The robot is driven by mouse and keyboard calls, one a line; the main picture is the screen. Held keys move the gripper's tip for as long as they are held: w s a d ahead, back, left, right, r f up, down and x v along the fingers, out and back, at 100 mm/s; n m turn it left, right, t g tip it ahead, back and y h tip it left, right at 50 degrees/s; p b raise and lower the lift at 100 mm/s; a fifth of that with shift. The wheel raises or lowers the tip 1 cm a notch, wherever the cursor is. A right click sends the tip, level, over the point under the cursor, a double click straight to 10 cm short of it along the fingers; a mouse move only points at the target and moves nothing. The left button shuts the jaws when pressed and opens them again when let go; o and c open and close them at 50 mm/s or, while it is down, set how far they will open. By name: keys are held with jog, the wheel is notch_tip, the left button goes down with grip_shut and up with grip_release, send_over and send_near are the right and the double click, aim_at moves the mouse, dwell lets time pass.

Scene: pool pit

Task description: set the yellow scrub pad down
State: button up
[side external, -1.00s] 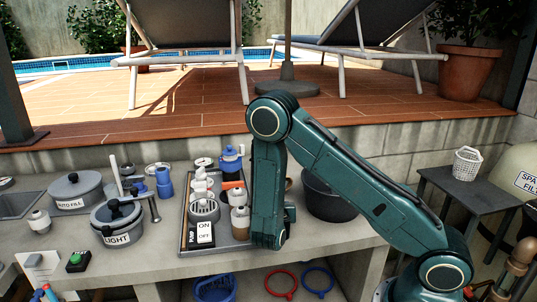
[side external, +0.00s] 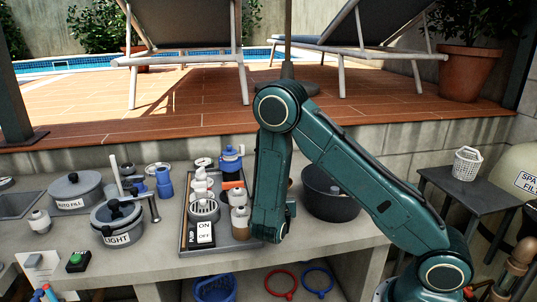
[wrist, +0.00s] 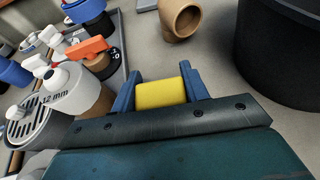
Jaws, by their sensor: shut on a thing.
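The yellow scrub pad (wrist: 160,93) shows in the wrist view between the two blue fingers of my gripper (wrist: 160,88). My gripper is shut on it. Grey counter shows beyond the fingertips; I cannot tell whether the pad touches it. In the side external view the pad and the fingertips are hidden behind my arm, which hangs down just right of the tray.
A tray (side external: 222,246) of fittings stands left of my gripper. A black bucket (side external: 330,205) stands to the right, also close at right in the wrist view (wrist: 285,50). A brown pipe elbow (wrist: 180,18) lies ahead. Bare counter (wrist: 215,60) lies between.

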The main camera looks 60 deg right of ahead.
notch_tip(320, 180, up, 18)
jog(key=shift+r, duration=0.15)
dwell(0.7)
dwell(0.5)
jog(key=w+d+m+g+h, duration=0.15)
jog(key=w+d, duration=0.25)
jog(key=d, duration=0.5)
jog(key=w+d+m+g+h, duration=0.1)
jog(key=w+d+m+g, duration=0.15)
jog(key=d, duration=0.55)
jog(key=s+d+m+g, duration=0.3)
jog(key=d+g, duration=0.1)
jog(key=d, duration=1.8)
jog(key=f, duration=1.5)
jog(key=shift+s+a+f, duration=0.15)
jog(key=shift+a+f, duration=0.1)
jog(key=shift+f, duration=2.15)
